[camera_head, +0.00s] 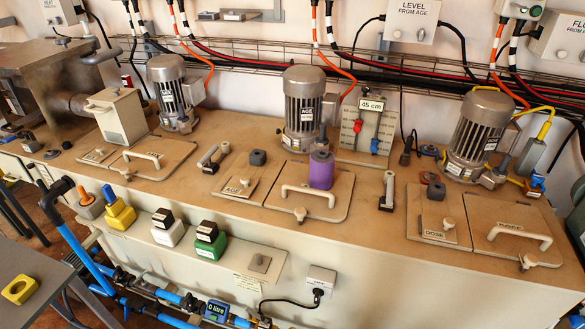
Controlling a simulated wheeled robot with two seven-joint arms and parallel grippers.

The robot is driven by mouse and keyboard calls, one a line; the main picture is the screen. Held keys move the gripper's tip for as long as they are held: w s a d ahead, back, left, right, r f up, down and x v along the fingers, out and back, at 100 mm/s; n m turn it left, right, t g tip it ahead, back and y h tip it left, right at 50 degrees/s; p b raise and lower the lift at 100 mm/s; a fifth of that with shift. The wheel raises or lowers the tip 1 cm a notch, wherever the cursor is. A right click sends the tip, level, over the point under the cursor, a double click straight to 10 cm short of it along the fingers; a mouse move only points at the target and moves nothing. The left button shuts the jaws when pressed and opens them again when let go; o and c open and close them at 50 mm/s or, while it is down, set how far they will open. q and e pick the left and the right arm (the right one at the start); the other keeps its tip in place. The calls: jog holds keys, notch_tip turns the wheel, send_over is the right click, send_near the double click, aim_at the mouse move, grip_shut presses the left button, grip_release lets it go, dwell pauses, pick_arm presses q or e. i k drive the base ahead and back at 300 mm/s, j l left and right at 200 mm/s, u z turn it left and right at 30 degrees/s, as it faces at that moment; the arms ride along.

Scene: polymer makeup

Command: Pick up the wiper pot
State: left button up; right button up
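A purple pot (321,172), the one pot-like thing that I can make out, stands upright on the tank top at the back of the middle hatch lid (322,208). No label on it can be read, so I cannot tell for certain that it is the wiper pot. It is behind the lid's cream handle (308,190) and in front of the middle grey motor (302,105). Its lower edge is partly hidden. Neither of my grippers is in this view, and nothing is seen touching the pot.
Two more grey motors, left (170,90) and right (480,130), rise from the tank top. A small dark block (258,157) is left of the pot. A board (366,125) stands behind it to the right. A grey table (30,270) holds a yellow block (19,290).

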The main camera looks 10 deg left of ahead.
aim_at(322, 162)
jog(key=j+z, duration=0.75)
jog(key=z, duration=0.2)
jog(key=j+z, duration=0.45)
jog(key=k+l, duration=0.05)
jog(key=l, duration=0.05)
